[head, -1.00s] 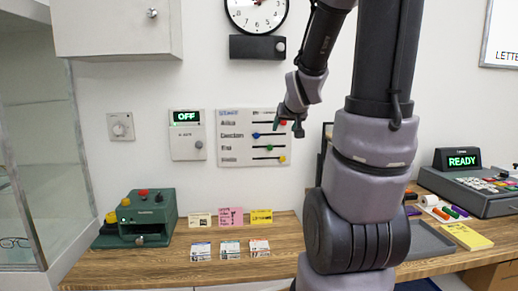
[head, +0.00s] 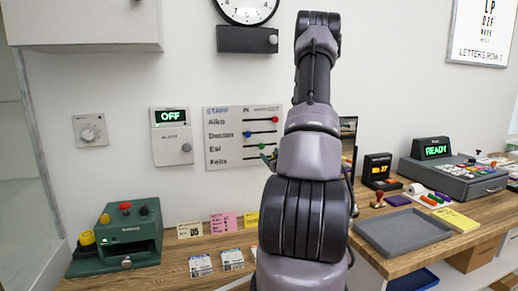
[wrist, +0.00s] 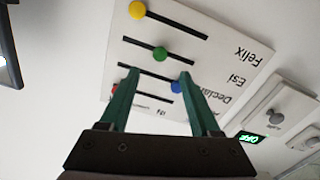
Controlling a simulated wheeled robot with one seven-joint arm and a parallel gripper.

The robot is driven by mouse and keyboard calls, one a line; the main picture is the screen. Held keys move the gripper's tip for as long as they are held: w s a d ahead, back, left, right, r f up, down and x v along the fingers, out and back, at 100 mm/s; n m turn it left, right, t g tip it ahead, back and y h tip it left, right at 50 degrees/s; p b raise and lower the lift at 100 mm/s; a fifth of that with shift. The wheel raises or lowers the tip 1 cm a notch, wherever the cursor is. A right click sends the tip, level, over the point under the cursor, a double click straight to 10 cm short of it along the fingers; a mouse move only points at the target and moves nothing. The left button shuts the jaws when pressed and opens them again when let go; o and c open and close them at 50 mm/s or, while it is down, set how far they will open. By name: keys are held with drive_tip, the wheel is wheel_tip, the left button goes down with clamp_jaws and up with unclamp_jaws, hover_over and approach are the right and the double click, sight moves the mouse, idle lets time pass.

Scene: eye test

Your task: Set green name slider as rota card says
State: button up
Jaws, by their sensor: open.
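The staff board (head: 231,162) hangs on the wall with rows Aiko, Declan, Esi and Felix. The blue slider (wrist: 178,87) is on the Declan row, the red slider (head: 276,119) on the Aiko row and the yellow slider (wrist: 137,9) on the Felix row. My gripper (wrist: 158,74) is open and empty in front of the board; the green slider shows just past the fingertips, between them. In the head view my arm mostly hides it.
Small cards stand on the counter: a cream one (head: 189,230), a pink one (head: 222,222) and a yellow one (head: 252,220); their writing is too small to read. White cards (head: 201,265) lie in front. A green machine (head: 118,240) is left, a grey tray (head: 402,231) right.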

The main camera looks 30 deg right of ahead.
sight(262, 147)
drive_tip(key=x, duration=0.9)
drive_tip(key=shift+w, duration=0.4)
clamp_jaws()
idle(0.9)
